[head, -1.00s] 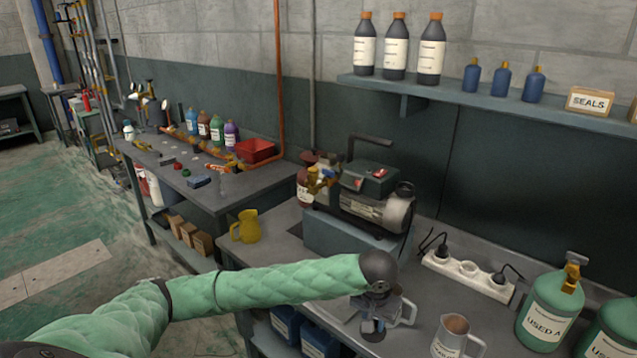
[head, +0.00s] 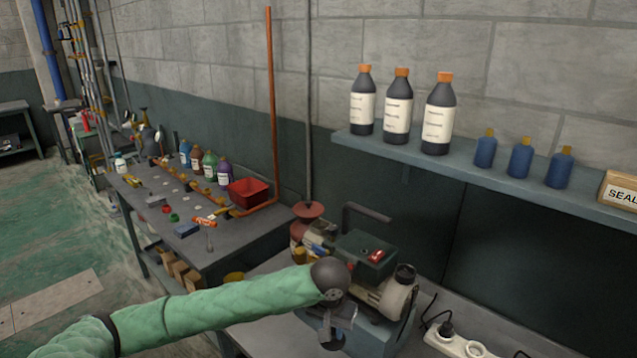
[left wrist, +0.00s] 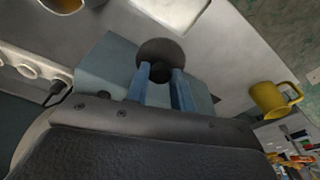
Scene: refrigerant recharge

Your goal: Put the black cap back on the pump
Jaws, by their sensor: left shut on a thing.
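The black cap (left wrist: 160,52) is a dark round disc held between the blue fingers of my left gripper (left wrist: 160,74) in the left wrist view. In the head view my left gripper (head: 331,334) points down in front of the pump (head: 368,262), with the dark cap at its tips. The pump has a green-grey top with a red switch, a dark handle and a pale motor end. It stands on a blue-grey block (head: 372,334), also seen behind the fingers in the left wrist view (left wrist: 104,58). My forearm hides part of the pump's left side. My right gripper is not in view.
A power strip (head: 455,345) lies right of the pump. A yellow jug (left wrist: 272,100) stands on the bench. A shelf (head: 480,170) with bottles hangs behind. A second bench (head: 255,238) at left carries a red bin (head: 248,191) and bottles.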

